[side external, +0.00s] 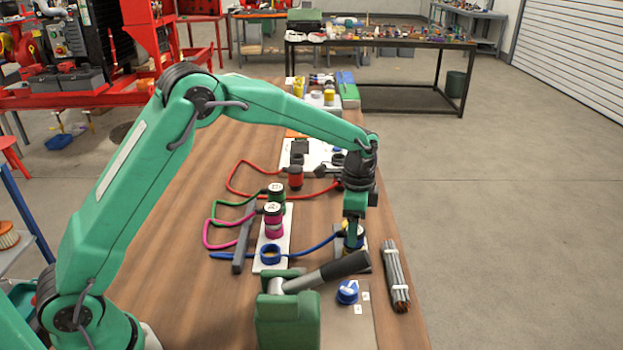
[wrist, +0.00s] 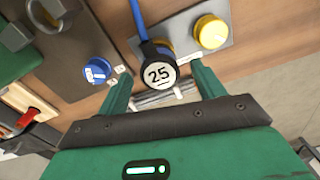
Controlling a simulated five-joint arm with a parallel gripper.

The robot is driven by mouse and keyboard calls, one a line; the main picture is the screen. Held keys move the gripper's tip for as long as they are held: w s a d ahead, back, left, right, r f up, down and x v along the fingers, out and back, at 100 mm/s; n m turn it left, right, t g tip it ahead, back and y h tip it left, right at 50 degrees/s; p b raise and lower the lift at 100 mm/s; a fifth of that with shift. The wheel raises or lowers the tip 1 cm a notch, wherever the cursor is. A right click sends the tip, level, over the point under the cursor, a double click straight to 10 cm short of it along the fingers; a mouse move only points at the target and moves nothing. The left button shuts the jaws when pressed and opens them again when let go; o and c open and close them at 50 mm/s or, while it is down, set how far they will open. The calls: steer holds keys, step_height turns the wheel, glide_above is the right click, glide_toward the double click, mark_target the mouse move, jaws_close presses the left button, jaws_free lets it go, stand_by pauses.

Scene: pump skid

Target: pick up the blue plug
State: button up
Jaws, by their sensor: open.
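In the side view my gripper (side external: 354,222) points down over the plug, which is mostly hidden by the fingers. The blue cable (side external: 315,246) runs left from there across the table. I cannot tell whether the fingers touch the plug.
A yellow round piece (wrist: 211,32) sits on the grey plate beside the plug. A blue round knob (side external: 347,291) lies nearer the camera. An empty blue ring (side external: 270,254) and stacked plugs (side external: 273,218) stand left. A green vise (side external: 287,318) and bundled rods (side external: 397,275) flank the area.

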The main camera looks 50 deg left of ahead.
steer(key=shift+f, duration=1.9)
steer(key=c, duration=1.2)
